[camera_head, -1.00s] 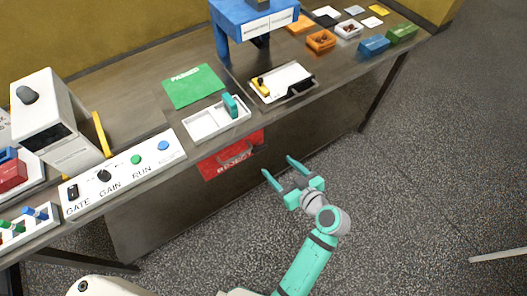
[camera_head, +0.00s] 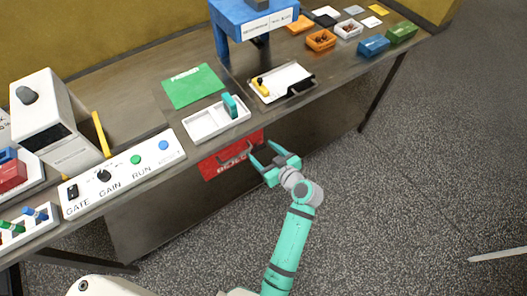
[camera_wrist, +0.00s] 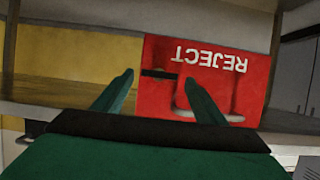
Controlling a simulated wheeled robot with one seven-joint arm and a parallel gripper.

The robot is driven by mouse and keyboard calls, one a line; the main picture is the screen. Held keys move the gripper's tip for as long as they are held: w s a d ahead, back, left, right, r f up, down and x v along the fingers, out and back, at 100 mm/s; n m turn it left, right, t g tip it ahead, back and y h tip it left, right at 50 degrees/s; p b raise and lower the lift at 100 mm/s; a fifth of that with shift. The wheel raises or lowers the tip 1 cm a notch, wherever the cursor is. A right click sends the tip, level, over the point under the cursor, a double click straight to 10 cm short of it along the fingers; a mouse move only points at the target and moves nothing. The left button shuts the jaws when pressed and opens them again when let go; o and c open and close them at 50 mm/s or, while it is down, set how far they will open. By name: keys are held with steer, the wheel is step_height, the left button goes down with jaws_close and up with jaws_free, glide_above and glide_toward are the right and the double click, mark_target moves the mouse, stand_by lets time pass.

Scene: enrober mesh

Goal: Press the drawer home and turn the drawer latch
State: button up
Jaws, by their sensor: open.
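The red drawer front marked REJECT (camera_head: 222,164) hangs under the table's front edge. In the wrist view the red front (camera_wrist: 255,85) fills the upper right, lettering upside down, with a grey loop handle (camera_wrist: 236,117). A black bar, seemingly the drawer latch (camera_wrist: 158,73), lies horizontal near its left edge there. My gripper (camera_head: 262,150) is open and empty, at the right end of the red front in the head view. In the wrist view its fingers (camera_wrist: 159,80) stand on either side of the black bar, and the right one overlaps the red front. I cannot tell whether they touch.
Above on the table are a white two-part tray (camera_head: 207,127), a white tray with a black handle (camera_head: 285,79) and a control panel (camera_head: 120,172). A blue stand (camera_head: 222,42) rises behind.

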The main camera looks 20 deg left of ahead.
steer(key=shift+c, duration=0.6)
steer(key=shift+d, duration=0.1)
steer(key=c, duration=0.9)
steer(key=shift+c, duration=0.2)
